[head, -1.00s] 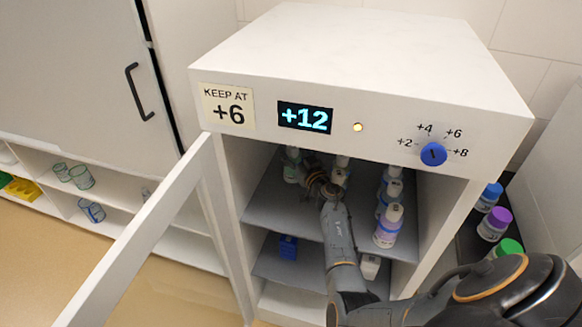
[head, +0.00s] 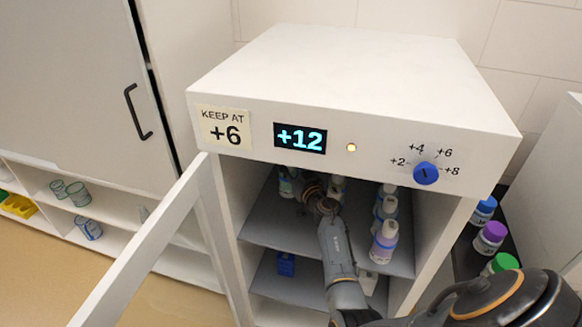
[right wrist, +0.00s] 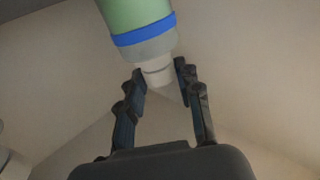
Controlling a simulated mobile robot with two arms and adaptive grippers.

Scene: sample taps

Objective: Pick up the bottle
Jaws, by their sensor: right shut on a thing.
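In the right wrist view, a bottle (right wrist: 140,22) with a green body, blue band, grey shoulder and white neck has its neck end between the fingertips of my right gripper (right wrist: 160,75). The gripper is shut on this neck end. In the head view, my right gripper (head: 314,194) is inside the open cabinet, over the upper shelf (head: 270,220). A white-capped bottle (head: 288,184) stands just left of it there, and another bottle (head: 337,188) just right. I cannot tell from the head view which bottle is held. My left gripper is not in view.
A row of bottles (head: 384,243) stands on the right of the upper shelf. A blue item (head: 286,264) lies on the lower shelf. The cabinet door (head: 150,240) is open to the left. The display (head: 300,138) reads +12; a blue knob (head: 425,173) sits at right.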

